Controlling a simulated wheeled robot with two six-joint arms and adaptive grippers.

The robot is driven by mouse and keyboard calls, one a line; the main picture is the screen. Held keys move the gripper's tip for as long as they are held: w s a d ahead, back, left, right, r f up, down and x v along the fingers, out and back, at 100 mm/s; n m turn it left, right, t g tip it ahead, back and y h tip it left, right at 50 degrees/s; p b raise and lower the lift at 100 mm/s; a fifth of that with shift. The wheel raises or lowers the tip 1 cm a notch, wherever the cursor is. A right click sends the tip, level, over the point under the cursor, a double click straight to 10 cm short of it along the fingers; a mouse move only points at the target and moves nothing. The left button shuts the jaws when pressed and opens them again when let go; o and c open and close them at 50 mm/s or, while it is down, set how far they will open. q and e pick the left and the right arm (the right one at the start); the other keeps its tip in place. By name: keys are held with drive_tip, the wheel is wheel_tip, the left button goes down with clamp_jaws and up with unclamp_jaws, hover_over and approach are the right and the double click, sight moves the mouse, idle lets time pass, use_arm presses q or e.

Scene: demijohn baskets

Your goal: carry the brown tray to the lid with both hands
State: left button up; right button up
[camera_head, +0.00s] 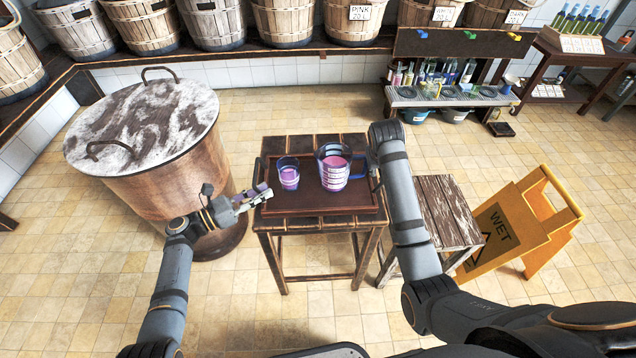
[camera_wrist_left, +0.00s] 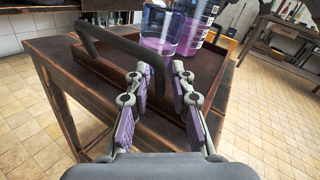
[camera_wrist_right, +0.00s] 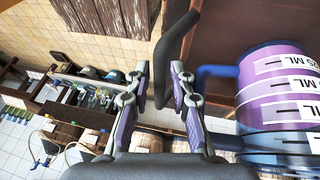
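The brown tray (camera_head: 320,203) lies flat on a small wooden table and carries a small cup (camera_head: 289,176) and a larger handled jug (camera_head: 333,172), both with pink-purple liquid. The marbled white-brown lid (camera_head: 145,118) with two dark handles sits on a large wooden tub at the left. My left gripper (camera_head: 258,194) is at the tray's left end. In the left wrist view, its fingers (camera_wrist_left: 160,72) are apart, with the dark tray handle (camera_wrist_left: 112,45) reaching between them. My right gripper (camera_wrist_right: 160,72) has its fingers apart around the other handle (camera_wrist_right: 178,35); my arm mostly hides it in the head view.
The wooden tub (camera_head: 180,190) stands left of the table (camera_head: 290,224). A wooden stool (camera_head: 448,212) and a yellow wet-floor sign (camera_head: 515,226) stand at the right. Baskets line a back bench, and a bottle shelf (camera_head: 440,97) stands behind. Tiled floor is clear behind the table.

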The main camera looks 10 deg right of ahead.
use_arm(q)
clamp_jaws()
use_arm(e)
clamp_jaws()
use_arm(q)
drive_tip(key=shift+r, duration=0.15)
use_arm(e)
drive_tip(key=shift+w+r, duration=0.1)
drive_tip(key=shift+r, duration=0.05)
